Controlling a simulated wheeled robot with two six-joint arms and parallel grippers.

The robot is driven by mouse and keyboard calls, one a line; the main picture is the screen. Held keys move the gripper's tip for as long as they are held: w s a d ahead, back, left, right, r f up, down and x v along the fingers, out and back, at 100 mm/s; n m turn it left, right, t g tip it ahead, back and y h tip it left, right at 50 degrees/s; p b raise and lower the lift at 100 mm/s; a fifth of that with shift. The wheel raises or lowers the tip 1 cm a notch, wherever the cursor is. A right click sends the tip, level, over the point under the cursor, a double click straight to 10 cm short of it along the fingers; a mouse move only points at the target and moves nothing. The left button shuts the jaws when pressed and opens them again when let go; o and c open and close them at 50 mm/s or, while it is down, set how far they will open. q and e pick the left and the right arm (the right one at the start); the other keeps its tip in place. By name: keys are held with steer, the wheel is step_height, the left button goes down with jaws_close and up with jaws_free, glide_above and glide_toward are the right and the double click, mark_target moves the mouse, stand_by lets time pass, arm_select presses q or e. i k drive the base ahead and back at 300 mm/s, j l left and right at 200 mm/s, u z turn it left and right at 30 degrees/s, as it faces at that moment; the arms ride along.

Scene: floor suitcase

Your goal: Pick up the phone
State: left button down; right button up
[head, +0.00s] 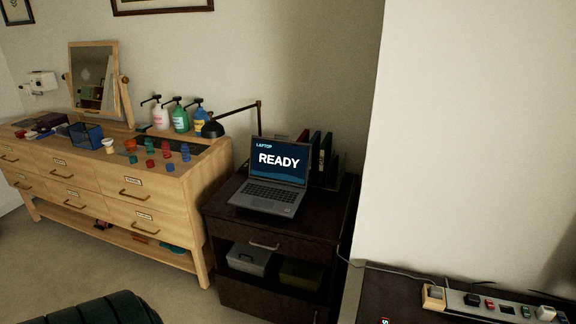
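I cannot make out a phone for certain in the head view. Several small items sit on the dark surface at the lower right, among them a wooden-framed item (433,297), but they are too small to identify surely. Small dark items also lie at the left end of the wooden dresser (120,205), and I cannot tell whether one is a phone. Neither of my grippers is in view.
An open laptop (270,177) stands on a dark cabinet (270,226) beside a black lamp (236,121). The dresser bears a mirror (95,78), pump bottles (180,119) and colored pieces. A dark green ribbed object (95,312) is at the bottom left. Carpet between is clear.

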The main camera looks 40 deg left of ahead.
mark_target(334, 172)
steer(key=k+j+u, duration=0.1)
steer(key=j, duration=0.75)
steer(key=k+j+u, duration=0.15)
steer(key=j, duration=0.7)
steer(key=j+u, duration=0.1)
steer(key=j, duration=0.8)
